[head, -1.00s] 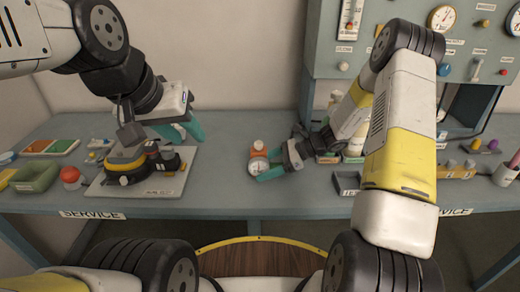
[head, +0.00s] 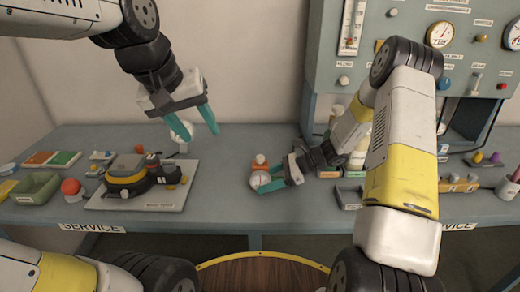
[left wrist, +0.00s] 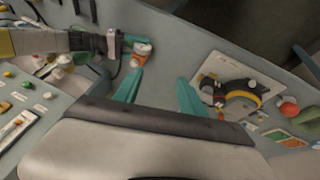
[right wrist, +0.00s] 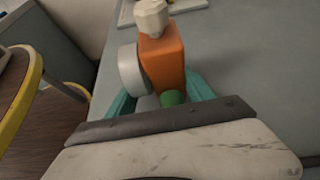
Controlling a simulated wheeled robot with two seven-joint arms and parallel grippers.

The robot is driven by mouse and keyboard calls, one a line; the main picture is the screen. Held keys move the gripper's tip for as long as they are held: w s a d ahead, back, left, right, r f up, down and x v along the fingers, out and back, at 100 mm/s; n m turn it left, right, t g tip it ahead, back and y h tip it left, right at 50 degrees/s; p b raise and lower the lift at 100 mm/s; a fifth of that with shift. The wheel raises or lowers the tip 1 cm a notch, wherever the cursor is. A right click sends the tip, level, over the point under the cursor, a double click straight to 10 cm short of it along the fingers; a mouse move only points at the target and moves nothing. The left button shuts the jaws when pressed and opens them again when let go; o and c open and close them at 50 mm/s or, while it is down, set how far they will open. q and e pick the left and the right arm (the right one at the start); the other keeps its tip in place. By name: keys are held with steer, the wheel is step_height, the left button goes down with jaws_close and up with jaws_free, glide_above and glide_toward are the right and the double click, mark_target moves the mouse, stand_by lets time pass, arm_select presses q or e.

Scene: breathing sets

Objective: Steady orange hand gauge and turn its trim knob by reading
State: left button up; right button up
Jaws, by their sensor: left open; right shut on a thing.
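The orange hand gauge (head: 261,165) stands on the bench, its round white dial facing the front. My right gripper (head: 270,181) is shut on its body from the right. The right wrist view shows the orange body (right wrist: 168,62) between my fingers, with a pale trim knob (right wrist: 152,16) on top, the dial's grey side and a green part low down. My left gripper (head: 201,134) is open and empty, above the bench to the left of the gauge, fingers pointing down. The left wrist view shows the gauge (left wrist: 142,52) beyond the left fingertip. The dial reading is too small to tell.
A pale board (head: 166,198) with a yellow and black device (head: 127,176) lies to the left. A green tray (head: 36,187) and red ball (head: 70,186) are further left. A grey panel with gauges (head: 460,45) stands at the back right. Bench between board and gauge is clear.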

arm_select(q)
steer(key=w+d+f+n+g, duration=0.1)
steer(key=w+d+n+g, duration=0.4)
steer(key=w, duration=0.7)
steer(key=n+y, duration=0.2)
steer(key=n, duration=0.1)
glide_above(260, 156)
step_height(260, 156, down, 7)
step_height(260, 156, down, 11)
steer(key=shift+f, duration=0.1)
jaws_close()
